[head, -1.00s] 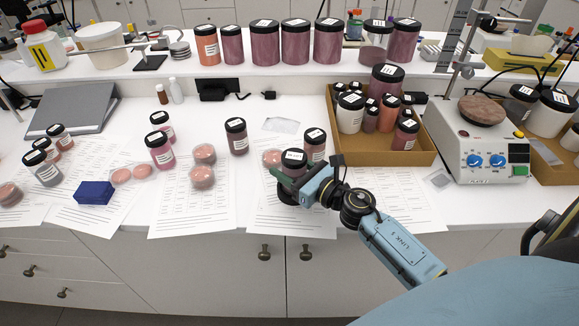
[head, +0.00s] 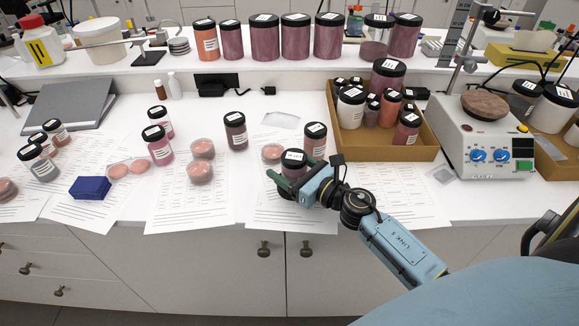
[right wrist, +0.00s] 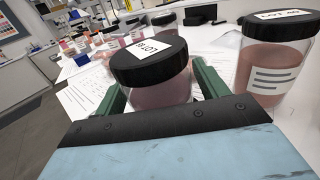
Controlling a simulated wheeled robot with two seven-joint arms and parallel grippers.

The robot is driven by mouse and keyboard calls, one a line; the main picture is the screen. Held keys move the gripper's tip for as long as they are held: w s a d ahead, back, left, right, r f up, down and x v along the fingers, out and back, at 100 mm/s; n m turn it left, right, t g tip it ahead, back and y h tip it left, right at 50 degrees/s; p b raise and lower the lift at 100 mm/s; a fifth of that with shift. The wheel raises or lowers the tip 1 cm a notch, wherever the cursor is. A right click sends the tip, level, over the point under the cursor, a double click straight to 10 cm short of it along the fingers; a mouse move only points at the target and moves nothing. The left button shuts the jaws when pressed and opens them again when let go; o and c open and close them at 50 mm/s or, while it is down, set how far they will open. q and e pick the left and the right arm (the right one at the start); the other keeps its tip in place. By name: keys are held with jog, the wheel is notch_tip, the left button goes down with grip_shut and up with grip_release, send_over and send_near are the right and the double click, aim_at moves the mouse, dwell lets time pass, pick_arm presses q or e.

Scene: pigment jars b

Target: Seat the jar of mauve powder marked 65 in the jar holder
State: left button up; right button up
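My right gripper (head: 287,186) is shut on a black-capped jar (head: 293,158) of dull pinkish powder, near the bench's front edge. In the right wrist view the jar (right wrist: 160,95) stands between the two green fingers, its cap label starting with LOT; I cannot read its number surely. Another jar (head: 315,140) stands close behind it, and shows at the right of the wrist view (right wrist: 275,60). I cannot tell which jar is marked 65. I cannot make out a jar holder surely; a blue block (head: 90,187) lies at the left. My left gripper is not in view.
A cardboard tray (head: 352,152) full of jars and a hotplate (head: 490,140) stand at the right. Petri dishes (head: 200,172), a dark jar (head: 236,132) and pink jars (head: 158,147) stand on paper sheets. Large jars (head: 295,40) line the back shelf.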

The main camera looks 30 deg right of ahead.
jog(key=shift+o, duration=0.6)
jog(key=shift+s+d, duration=0.1)
jog(key=shift+s, duration=0.2)
jog(key=b+v, duration=0.2)
jog(key=v, duration=0.9)
jog(key=shift+s+d+b, duration=0.1)
jog(key=shift+s+b, duration=0.1)
jog(key=shift+b, duration=0.1)
jog(key=shift+s+d, duration=0.2)
jog(key=shift+s, duration=0.45)
